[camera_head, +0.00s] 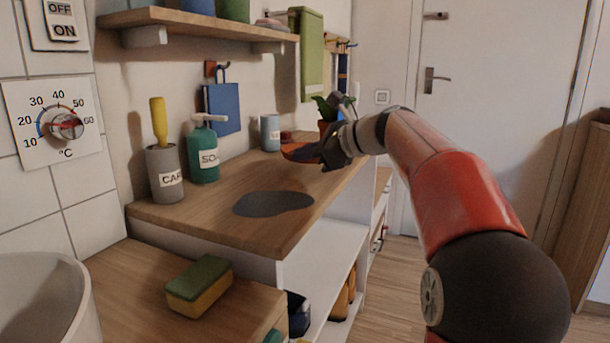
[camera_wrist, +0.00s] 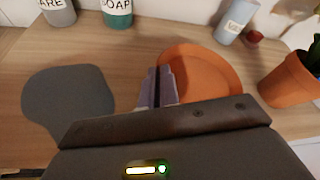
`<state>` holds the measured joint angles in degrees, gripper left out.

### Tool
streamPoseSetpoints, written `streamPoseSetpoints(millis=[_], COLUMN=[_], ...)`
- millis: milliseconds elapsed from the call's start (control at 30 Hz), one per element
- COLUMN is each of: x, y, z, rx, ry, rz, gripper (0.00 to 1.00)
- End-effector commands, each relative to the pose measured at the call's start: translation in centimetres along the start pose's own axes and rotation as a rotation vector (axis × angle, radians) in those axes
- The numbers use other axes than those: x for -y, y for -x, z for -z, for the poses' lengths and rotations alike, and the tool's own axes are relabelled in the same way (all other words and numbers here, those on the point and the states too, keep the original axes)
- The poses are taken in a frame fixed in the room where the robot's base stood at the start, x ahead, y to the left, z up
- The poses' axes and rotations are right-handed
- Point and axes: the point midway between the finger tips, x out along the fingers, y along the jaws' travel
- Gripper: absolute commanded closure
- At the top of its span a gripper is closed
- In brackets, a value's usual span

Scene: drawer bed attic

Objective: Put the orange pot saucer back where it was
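The orange pot saucer (camera_head: 299,153) is a shallow round dish over the far part of the wooden counter, and it looks slightly tilted. In the wrist view the saucer (camera_wrist: 205,75) lies mostly to the right of the fingers. My gripper (camera_head: 328,155) reaches in from the right. Its fingers (camera_wrist: 158,85) are close together at the saucer's near left rim and appear shut on it. I cannot tell clearly whether the saucer touches the counter. An orange pot (camera_wrist: 290,80) with a green plant (camera_head: 330,107) stands beside the saucer, partly hidden in the head view.
A dark grey flat patch (camera_head: 273,203) lies on the counter (camera_head: 225,225). A grey holder (camera_head: 165,174), a green soap bottle (camera_head: 203,155) and a blue-grey cup (camera_head: 270,133) stand along the wall. A sponge (camera_head: 199,284) lies on the lower top in front. A shelf (camera_head: 190,18) hangs above.

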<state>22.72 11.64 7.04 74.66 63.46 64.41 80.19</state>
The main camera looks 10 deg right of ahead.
Motion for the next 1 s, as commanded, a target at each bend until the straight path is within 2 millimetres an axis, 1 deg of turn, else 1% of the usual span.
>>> streamPoseSetpoints(millis=[100, 200, 567, 600, 733, 1000], x=[-0.8, -1.4, -1.5, -1.5, -1.5, -1.4], y=[-0.7, -1.2, -1.4, -1.3, -1.3, -1.3], z=[1.8, 3.0, 3.3, 3.3, 3.2, 3.2], rx=[-0.001, -0.002, -0.001, -0.001, -0.001, -0.001], ry=[-0.004, -0.003, -0.002, -0.002, -0.002, -0.002], rz=[-0.002, -0.001, 0.000, 0.000, -0.001, -0.001], gripper=[1.00, 1.00, 1.00, 0.92, 0.75, 0.75])
